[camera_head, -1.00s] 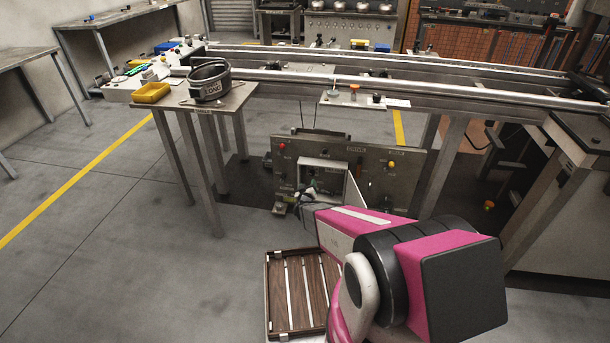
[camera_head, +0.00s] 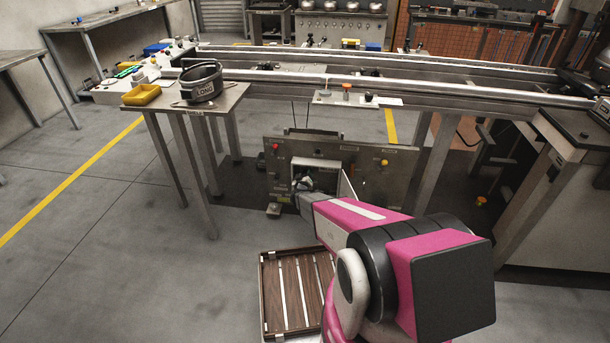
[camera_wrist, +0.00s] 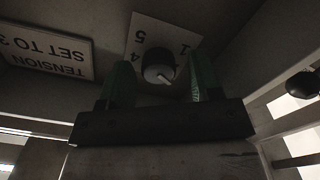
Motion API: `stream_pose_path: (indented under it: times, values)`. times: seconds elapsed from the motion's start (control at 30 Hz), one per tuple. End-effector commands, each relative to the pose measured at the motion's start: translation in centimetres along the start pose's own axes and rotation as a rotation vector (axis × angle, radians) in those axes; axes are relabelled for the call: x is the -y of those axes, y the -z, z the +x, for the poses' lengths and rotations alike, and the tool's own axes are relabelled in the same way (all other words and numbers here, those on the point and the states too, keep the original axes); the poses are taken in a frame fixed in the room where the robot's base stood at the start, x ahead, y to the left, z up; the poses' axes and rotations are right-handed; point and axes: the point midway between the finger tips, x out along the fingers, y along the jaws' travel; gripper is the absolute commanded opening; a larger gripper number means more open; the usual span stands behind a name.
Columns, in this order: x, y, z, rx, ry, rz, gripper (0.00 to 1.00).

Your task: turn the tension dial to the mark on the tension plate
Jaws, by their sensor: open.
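The tension dial (camera_wrist: 158,66) is a small dark round knob with a pale face and a white line that points to the lower right in the wrist view. It sits on the pale tension plate (camera_wrist: 148,28), where 5, 4 and 1 show upside down; the rest is hidden. A sign (camera_wrist: 48,50) beside it reads "TENSION SET TO 3", upside down. My gripper (camera_wrist: 162,84) is open, its green fingers to the left and right of the dial; contact cannot be told. In the head view my gripper is at the panel's square recess (camera_head: 316,164), its fingertips largely hidden.
A small door (camera_head: 346,186) stands open at the recess's right. The panel (camera_head: 282,180) carries a red knob (camera_head: 276,147) and a yellow knob (camera_head: 384,162). A dark round knob (camera_wrist: 302,84) is at the wrist view's right. A slatted wooden pallet (camera_head: 264,300) lies below.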

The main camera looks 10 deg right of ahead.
Motion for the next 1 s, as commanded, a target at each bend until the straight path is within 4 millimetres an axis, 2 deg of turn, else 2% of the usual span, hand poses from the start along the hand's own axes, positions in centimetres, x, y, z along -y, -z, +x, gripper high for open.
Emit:
stream_pose_path:
  times: [0.1, 0.33, 0.4, 0.5, 0.77, 1.0]
  values:
    - [0.00, 0.00, 0.69, 0.000, 0.000, 0.000, 0.58]
    - [-0.04, 0.01, 0.67, 0.000, 0.000, 0.000, 0.58]
    - [-0.04, 0.01, 0.67, 0.000, 0.000, 0.000, 0.35]
    - [-0.04, 0.01, 0.66, 0.000, 0.000, 0.000, 0.08]
    - [-0.04, 0.00, 0.65, 0.000, 0.000, 0.012, 0.09]
    - [-0.08, -0.01, 0.64, 0.000, 0.000, 0.106, 0.09]
